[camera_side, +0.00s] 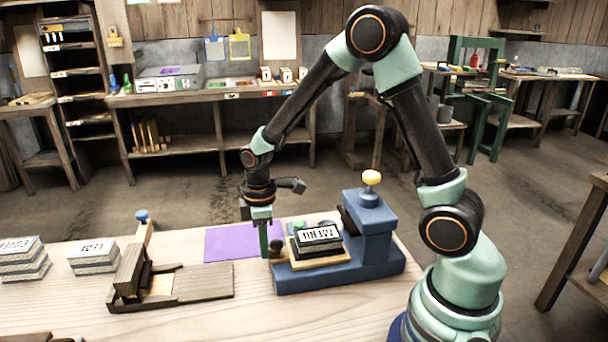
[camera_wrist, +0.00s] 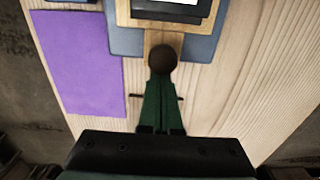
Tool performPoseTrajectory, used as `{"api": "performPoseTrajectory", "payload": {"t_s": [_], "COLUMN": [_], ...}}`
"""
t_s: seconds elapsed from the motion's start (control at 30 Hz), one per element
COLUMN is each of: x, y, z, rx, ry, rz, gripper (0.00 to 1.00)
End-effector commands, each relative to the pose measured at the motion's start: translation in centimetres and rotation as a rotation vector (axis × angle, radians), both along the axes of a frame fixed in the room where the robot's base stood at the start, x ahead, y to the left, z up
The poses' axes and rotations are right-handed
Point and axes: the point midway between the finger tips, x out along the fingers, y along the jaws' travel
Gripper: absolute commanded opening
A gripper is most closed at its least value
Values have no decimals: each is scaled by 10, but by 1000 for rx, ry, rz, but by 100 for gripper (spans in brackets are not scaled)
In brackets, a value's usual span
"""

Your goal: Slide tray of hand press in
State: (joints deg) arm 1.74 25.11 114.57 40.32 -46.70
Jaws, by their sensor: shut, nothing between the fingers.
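The blue hand press (camera_side: 368,222) stands on the right of the table with a yellow knob on top. Its wooden tray (camera_side: 322,261) sticks out on the left side of the press and carries a dark block with a white lettered top (camera_side: 319,235). A dark round knob (camera_side: 276,246) is at the tray's outer end. My gripper (camera_side: 264,252) is shut and empty, its green fingers pointing down just outside the knob. In the wrist view the fingertips (camera_wrist: 160,78) meet the knob (camera_wrist: 163,58); I cannot tell whether they touch.
A purple sheet (camera_side: 231,242) lies flat behind my gripper. A wooden hinged frame (camera_side: 170,285) stands to the left, with stacked grey blocks (camera_side: 93,257) beyond it. The table front below the press is bare.

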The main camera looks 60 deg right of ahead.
Motion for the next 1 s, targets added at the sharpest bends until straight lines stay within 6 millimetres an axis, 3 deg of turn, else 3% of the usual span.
{"api": "performPoseTrajectory", "payload": {"t_s": [1.0], "x": [-40], "y": [-39], "z": [0], "rx": [1], "ry": [1], "rz": [-1], "gripper": [0]}}
